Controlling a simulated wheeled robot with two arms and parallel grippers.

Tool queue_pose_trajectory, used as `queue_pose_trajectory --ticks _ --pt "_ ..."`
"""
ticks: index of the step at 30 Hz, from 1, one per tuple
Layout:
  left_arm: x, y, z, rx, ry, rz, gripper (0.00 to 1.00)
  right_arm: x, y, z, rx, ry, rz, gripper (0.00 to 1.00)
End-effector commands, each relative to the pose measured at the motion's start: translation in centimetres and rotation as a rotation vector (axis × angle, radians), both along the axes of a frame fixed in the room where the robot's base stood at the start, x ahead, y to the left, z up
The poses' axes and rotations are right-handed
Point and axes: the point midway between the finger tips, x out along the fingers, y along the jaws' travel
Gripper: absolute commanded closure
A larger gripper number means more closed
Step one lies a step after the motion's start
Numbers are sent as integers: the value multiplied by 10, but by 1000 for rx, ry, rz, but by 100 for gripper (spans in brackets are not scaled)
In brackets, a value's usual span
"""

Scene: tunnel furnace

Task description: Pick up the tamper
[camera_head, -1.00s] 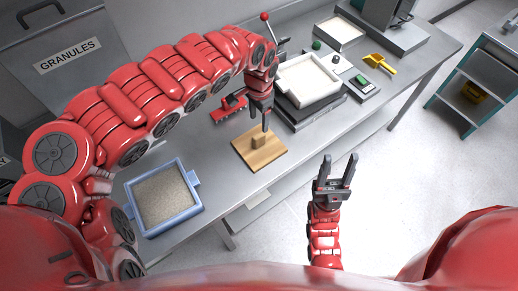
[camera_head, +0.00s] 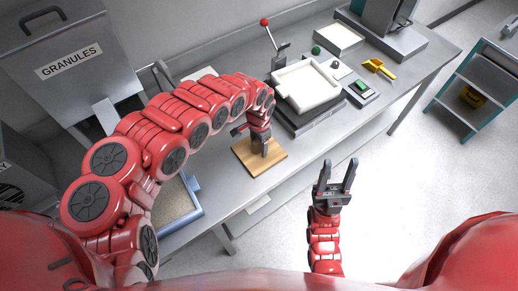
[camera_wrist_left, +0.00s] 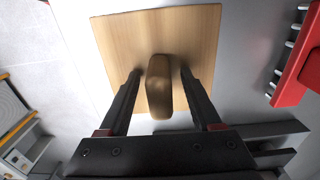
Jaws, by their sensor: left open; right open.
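The tamper is a flat square wooden board (camera_head: 275,163) with a raised wooden handle in its middle. It lies flat on the grey table. My left gripper (camera_head: 265,154) is over it and hides the handle in the head view. In the left wrist view the handle (camera_wrist_left: 159,85) stands between the two open fingers of my left gripper (camera_wrist_left: 160,74), with the board (camera_wrist_left: 125,35) beyond. Whether a finger touches the handle is hard to tell. My right gripper (camera_head: 336,175) is open and empty, pointing up in front of the table.
A blue-framed tray of granules (camera_head: 192,188) is left of the tamper, partly behind my left arm. A red toothed tool (camera_wrist_left: 298,60) lies close beside the board. A white square tray (camera_head: 306,85) on a dark base stands behind right. A lever with a red knob (camera_head: 265,22) rises behind.

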Motion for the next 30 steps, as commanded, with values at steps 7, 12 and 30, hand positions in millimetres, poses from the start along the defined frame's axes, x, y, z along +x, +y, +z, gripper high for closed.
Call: queue_pose_trajectory --ticks 7,12,30 --pt "0 0 -3 0 0 2 35 0 0 0 0 0 0 50" --pt "0 0 -2 0 0 2 60 0 0 0 0 0 0 50" --pt "0 0 -2 0 -1 2 100 0 0 0 0 0 0 50"
